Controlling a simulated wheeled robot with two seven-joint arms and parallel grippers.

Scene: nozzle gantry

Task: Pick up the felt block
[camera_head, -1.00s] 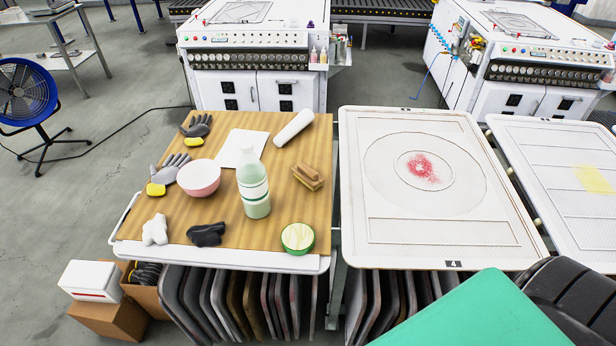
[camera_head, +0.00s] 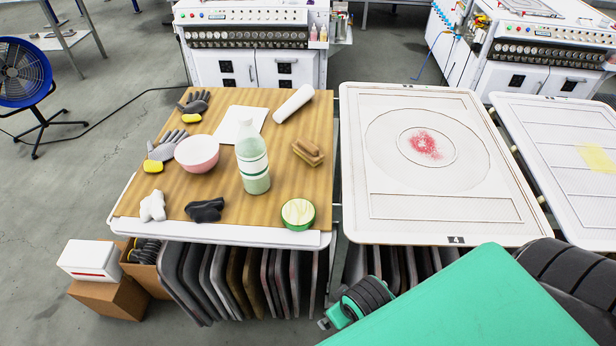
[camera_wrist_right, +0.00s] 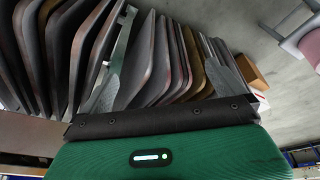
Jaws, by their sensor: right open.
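The felt block (camera_head: 308,152), a brown block with a tan wooden upper part, lies at the right side of the wooden work surface (camera_head: 232,215) in the head view. It is not visible in the right wrist view. My right arm enters the head view at the lower right, low in front of the tables and well short of the block. In the right wrist view my right gripper (camera_wrist_right: 165,52) is open, its two grey fingers apart with nothing held between them. It faces the stored panels under the tables. My left gripper is not in view.
A green-banded bottle (camera_head: 252,165), pink bowl (camera_head: 197,153), white roll (camera_head: 293,103) and round green-rimmed tin (camera_head: 298,214) share the surface with gloves and cloths. Dark panels (camera_head: 235,285) hang below.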

